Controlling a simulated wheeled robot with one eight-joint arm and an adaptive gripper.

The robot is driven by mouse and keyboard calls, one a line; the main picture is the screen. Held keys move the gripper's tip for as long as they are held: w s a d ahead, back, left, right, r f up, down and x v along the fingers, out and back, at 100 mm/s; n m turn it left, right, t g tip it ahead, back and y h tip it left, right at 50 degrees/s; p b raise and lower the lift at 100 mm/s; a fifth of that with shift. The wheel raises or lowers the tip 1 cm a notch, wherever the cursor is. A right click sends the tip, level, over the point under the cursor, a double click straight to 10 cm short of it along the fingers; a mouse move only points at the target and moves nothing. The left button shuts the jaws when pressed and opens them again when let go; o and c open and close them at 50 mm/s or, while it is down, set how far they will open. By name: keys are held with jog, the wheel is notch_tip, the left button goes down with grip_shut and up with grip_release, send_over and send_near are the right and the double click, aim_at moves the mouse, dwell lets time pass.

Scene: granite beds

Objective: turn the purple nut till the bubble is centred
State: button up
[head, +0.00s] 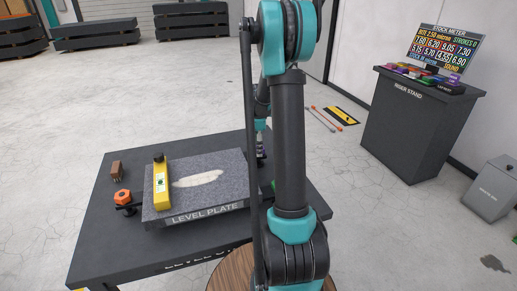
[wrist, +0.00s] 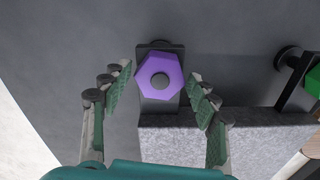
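The purple nut (wrist: 153,86), a hexagon with a round stud in its middle, sits on a dark bracket beside the granite level plate's edge (wrist: 235,140) in the wrist view. My gripper (wrist: 159,79) is open, with one finger on each side of the nut and gaps between. In the head view my arm hides the nut and most of the gripper. The level plate (head: 222,170) lies on a dark table. A yellow spirit level (head: 161,188) lies along its left side; its small vial shows, but the bubble is too small to read.
An orange nut (head: 122,197) sits on a bracket at the plate's left edge. A brown block-like brush (head: 117,170) stands on the table (head: 112,236). A green part (wrist: 313,81) shows right in the wrist view. The riser stand (head: 412,125) stands apart at right.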

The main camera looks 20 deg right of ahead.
jog(key=shift+r, duration=3.05)
